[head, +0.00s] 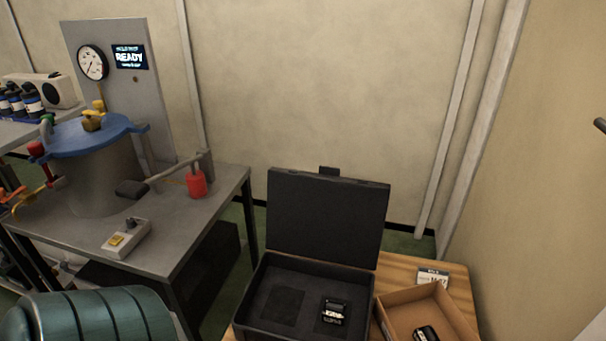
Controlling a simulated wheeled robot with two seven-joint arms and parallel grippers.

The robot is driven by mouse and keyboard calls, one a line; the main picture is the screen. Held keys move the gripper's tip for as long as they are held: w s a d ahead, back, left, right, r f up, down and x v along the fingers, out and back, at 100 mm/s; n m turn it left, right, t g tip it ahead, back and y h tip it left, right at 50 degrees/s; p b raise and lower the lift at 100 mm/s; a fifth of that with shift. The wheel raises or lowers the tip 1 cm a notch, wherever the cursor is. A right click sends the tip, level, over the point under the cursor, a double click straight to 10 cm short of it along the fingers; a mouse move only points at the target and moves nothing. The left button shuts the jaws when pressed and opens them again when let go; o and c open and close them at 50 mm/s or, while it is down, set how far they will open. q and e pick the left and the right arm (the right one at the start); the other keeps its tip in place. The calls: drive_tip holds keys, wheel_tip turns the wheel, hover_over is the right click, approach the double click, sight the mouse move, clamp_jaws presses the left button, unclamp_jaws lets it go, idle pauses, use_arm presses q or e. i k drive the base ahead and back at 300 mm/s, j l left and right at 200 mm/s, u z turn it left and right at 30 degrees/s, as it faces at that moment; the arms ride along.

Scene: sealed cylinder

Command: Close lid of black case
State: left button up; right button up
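The black case (250,307) stands open on a wooden table at the bottom centre. Its lid (327,217) is raised upright at the back, with a small black tab at the middle of its top edge. Inside the case, a small black device with a light label (333,312) sits on the right, and a dark square recess shows on the left. Neither of my grippers can be made out in the head view.
An open cardboard box (385,306) with a small black item (425,334) stands right of the case, near a small white card (433,277). A metal bench (190,225) at left holds a blue-lidded cylinder (95,170) and a control box (127,238). Walls stand behind and right.

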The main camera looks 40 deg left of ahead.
sight(328, 216)
drive_tip(key=j+u, duration=0.3)
drive_tip(key=u, duration=0.2)
drive_tip(key=j+u, duration=0.45)
drive_tip(key=k+l, duration=0.05)
drive_tip(key=l, duration=0.05)
